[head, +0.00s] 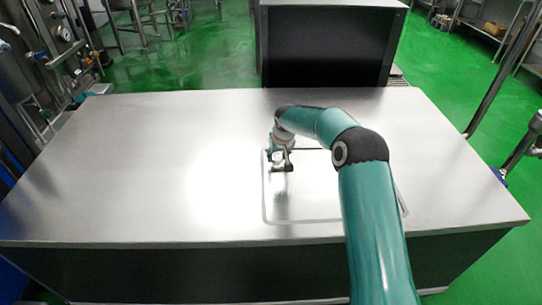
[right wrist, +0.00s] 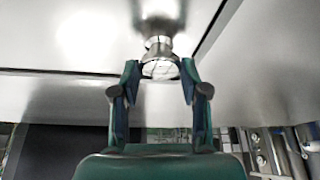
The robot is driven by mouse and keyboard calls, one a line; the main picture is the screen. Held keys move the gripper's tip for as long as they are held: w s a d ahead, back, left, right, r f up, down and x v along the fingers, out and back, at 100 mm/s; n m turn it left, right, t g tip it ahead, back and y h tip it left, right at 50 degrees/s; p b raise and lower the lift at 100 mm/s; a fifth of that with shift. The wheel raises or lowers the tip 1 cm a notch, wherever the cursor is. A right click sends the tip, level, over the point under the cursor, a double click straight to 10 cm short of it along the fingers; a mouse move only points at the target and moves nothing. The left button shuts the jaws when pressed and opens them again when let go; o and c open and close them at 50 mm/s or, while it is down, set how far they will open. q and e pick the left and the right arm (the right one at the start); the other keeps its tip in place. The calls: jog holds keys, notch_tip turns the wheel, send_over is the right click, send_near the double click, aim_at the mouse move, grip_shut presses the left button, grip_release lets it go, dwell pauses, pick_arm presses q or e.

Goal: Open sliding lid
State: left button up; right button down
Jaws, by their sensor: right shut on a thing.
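The lid (head: 318,188) is a flat metal panel inside a rounded rectangular outline, right of centre in the steel tabletop. A dark line shows along its far edge. In the right wrist view, dark lines border the pale panel (right wrist: 85,35) near the knob. My right gripper (head: 281,168) is at the far left part of the outline, pointing down. In the right wrist view its fingers (right wrist: 160,68) are on either side of a round, shiny metal knob (right wrist: 158,45), shut on it. The knob is mostly hidden in the head view. My left gripper is out of view.
The steel tabletop (head: 150,170) is bare to the left of the lid. A dark cabinet with a pale top (head: 330,45) stands behind the table. Pipes and gauges (head: 60,40) stand at the left, on the green floor (head: 200,50).

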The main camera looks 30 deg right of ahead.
jog(key=s+d, duration=0.3)
jog(key=d, duration=0.1)
jog(key=s+d, duration=0.3)
jog(key=d, duration=0.2)
jog(key=s+d, duration=0.3)
jog(key=d, duration=0.2)
jog(key=shift+d, duration=0.2)
jog(key=s+d+p, duration=0.1)
jog(key=s+d, duration=0.2)
jog(key=d, duration=0.2)
jog(key=s+d+p, duration=0.1)
jog(key=s+d, duration=0.2)
jog(key=d, duration=0.2)
jog(key=s+d, duration=0.3)
jog(key=d, duration=0.2)
jog(key=shift+s+p, duration=0.1)
jog(key=shift+p, duration=0.3)
jog(key=c, duration=0.6)
grip_release()
jog(key=shift+r, duration=0.1)
jog(key=v, duration=1.1)
jog(key=shift+r, duration=0.4)
